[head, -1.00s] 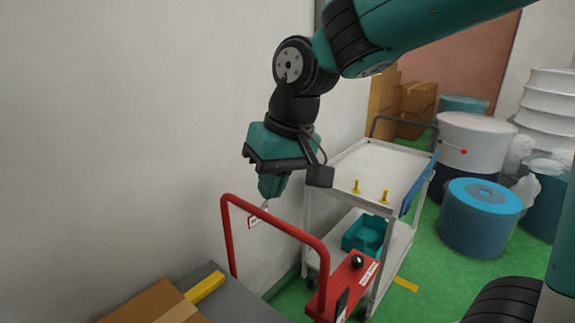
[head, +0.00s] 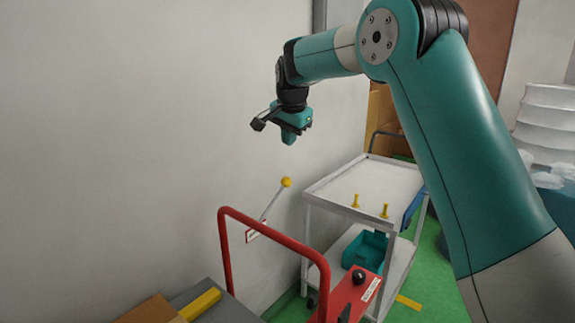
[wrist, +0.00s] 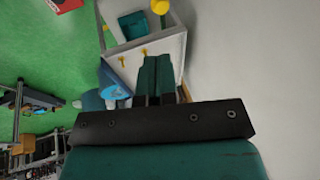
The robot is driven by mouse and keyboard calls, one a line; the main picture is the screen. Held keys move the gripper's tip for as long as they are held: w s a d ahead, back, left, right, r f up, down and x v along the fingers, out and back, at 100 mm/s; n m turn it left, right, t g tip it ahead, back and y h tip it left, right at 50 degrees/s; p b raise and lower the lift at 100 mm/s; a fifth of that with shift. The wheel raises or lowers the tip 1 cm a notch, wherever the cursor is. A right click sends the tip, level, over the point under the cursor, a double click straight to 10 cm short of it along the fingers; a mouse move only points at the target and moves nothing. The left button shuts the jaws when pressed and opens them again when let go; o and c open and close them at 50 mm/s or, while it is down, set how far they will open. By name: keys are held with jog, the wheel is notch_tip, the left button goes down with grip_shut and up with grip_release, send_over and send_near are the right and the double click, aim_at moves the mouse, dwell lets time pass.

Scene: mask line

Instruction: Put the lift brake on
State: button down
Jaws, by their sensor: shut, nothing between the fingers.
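A lever with a yellow ball knob (head: 286,182) is mounted on the white wall, beside a small red-and-white label (head: 251,236). Its rod slants up to the right. A red panel (head: 352,296) with a black knob (head: 358,276) and a white label stands lower, by the red rail. I cannot read either label, so I cannot tell which is the lift brake. My gripper (head: 289,139) is shut and empty, above the yellow knob and apart from it. In the wrist view, its fingers (wrist: 158,82) are together, and a yellow ball (wrist: 160,6) shows beyond them.
A white trolley (head: 335,190) with two yellow pegs on top and a teal bin (head: 364,252) below stands right of the lever. A red rail (head: 275,236) rises in front of the wall. White stacked tubs (head: 550,120) are at the right.

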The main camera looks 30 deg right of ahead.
aim_at(287, 179)
jog(key=p+x, duration=0.4)
jog(key=x, duration=0.9)
jog(key=shift+w+f, duration=0.15)
jog(key=shift+f, duration=0.2)
